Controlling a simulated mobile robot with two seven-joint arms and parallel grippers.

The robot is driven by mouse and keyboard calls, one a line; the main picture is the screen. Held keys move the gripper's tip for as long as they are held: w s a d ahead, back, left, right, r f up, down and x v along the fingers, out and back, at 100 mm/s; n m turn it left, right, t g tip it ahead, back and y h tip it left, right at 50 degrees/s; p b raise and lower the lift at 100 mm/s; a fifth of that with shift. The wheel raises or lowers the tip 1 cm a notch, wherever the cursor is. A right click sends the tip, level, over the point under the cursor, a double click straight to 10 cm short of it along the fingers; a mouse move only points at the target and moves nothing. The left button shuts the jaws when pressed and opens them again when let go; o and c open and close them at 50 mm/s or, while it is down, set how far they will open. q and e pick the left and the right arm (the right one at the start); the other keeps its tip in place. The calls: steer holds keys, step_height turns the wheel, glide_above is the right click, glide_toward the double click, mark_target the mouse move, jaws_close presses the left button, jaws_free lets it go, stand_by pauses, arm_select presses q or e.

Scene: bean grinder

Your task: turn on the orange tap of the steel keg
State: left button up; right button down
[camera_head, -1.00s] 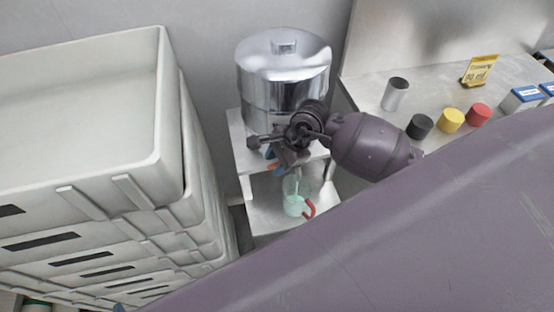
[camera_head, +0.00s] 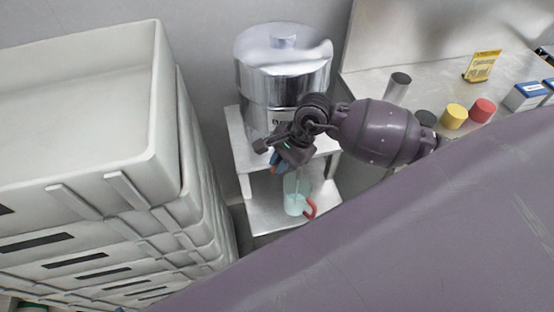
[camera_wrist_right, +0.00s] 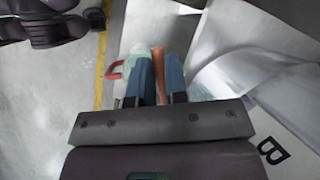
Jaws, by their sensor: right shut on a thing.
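The steel keg (camera_head: 284,82) stands on a white stand at the back middle in the head view. My right gripper (camera_head: 278,163) is at the keg's lower front. In the right wrist view its two blue fingers (camera_wrist_right: 161,82) are shut on the orange tap (camera_wrist_right: 158,62), which shows between them. In the head view the tap is hidden behind the gripper. A clear jug (camera_head: 295,203) with a red handle and pale green contents stands on the stand's lower shelf, below the gripper. My left gripper is not in view.
Stacked grey crates (camera_head: 165,110) stand close on the left. A steel counter (camera_head: 430,85) on the right holds a metal cup (camera_head: 397,88), yellow (camera_head: 454,116) and red (camera_head: 482,110) capped containers and a yellow sign (camera_head: 482,66). My purple arm crosses the lower right.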

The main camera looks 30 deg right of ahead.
steer(key=shift+s+d+n+g+b, duration=0.15)
steer(key=shift+s+n+g+b, duration=0.35)
steer(key=shift+n, duration=0.4)
steer(key=c, duration=1.1)
jaws_free()
steer(key=shift+w, duration=0.1)
steer(key=v, duration=1.1)
